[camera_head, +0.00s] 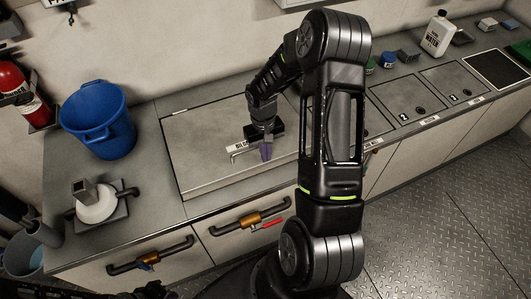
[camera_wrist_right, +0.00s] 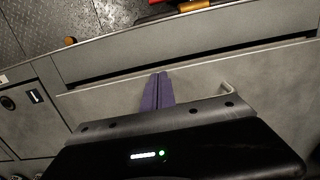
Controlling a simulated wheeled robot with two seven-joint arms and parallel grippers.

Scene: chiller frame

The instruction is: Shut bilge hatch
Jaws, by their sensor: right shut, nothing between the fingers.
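The bilge hatch (camera_head: 205,178) is a wide grey lid set in the counter, with a partly hidden label (camera_head: 237,146) beginning "BILG". It lies flat or nearly so. In the right wrist view a dark gap runs along the front edge of the lid (camera_wrist_right: 260,75); I cannot tell whether it is fully down. A thin bent metal handle (camera_head: 233,154) stands on the lid and also shows in the wrist view (camera_wrist_right: 228,88). My right gripper (camera_head: 266,153) has its purple fingers (camera_wrist_right: 157,90) together, empty, over the lid beside the handle. Contact is unclear.
A blue bucket (camera_head: 99,119) and a white round fitting (camera_head: 95,203) stand left of the hatch. Bar handles (camera_head: 250,217) stick out from the cabinet front below. Smaller hatches (camera_head: 408,97) and a white water jug (camera_head: 438,36) are at right. The floor (camera_head: 440,210) is clear.

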